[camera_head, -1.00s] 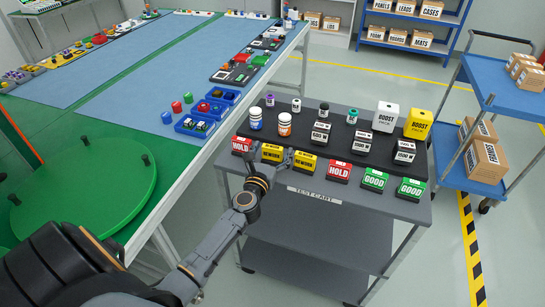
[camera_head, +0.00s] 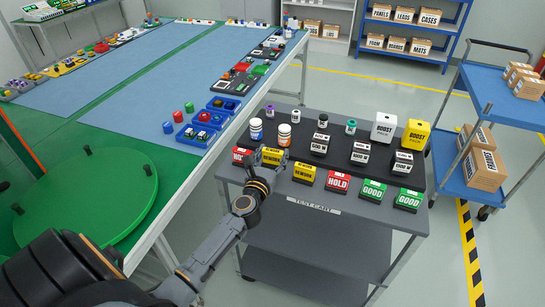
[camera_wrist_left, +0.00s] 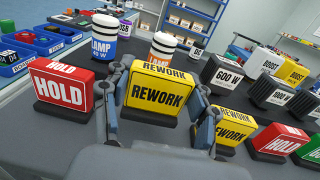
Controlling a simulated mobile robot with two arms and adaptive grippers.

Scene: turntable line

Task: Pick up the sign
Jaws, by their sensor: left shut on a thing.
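A yellow REWORK sign (camera_head: 271,156) with a black base is at the front left of the dark test cart. It also shows in the middle of the left wrist view (camera_wrist_left: 157,93). My left gripper (camera_wrist_left: 158,112) has one finger on each side of this sign and is shut on it; in the head view the gripper (camera_head: 262,165) partly covers it. The sign looks upright and slightly high against its neighbours, but any gap below is unclear. A red HOLD sign (camera_wrist_left: 62,85) is left of it and a second REWORK sign (camera_wrist_left: 232,130) right. My right gripper is out of view.
Another HOLD sign (camera_head: 338,181) and green GOOD signs (camera_head: 373,191) continue the row. Behind stand bottles (camera_head: 256,130), dark weight blocks and BOOST boxes (camera_head: 384,127). A table with a green disc (camera_head: 95,195) and blue bins (camera_head: 196,135) is at left.

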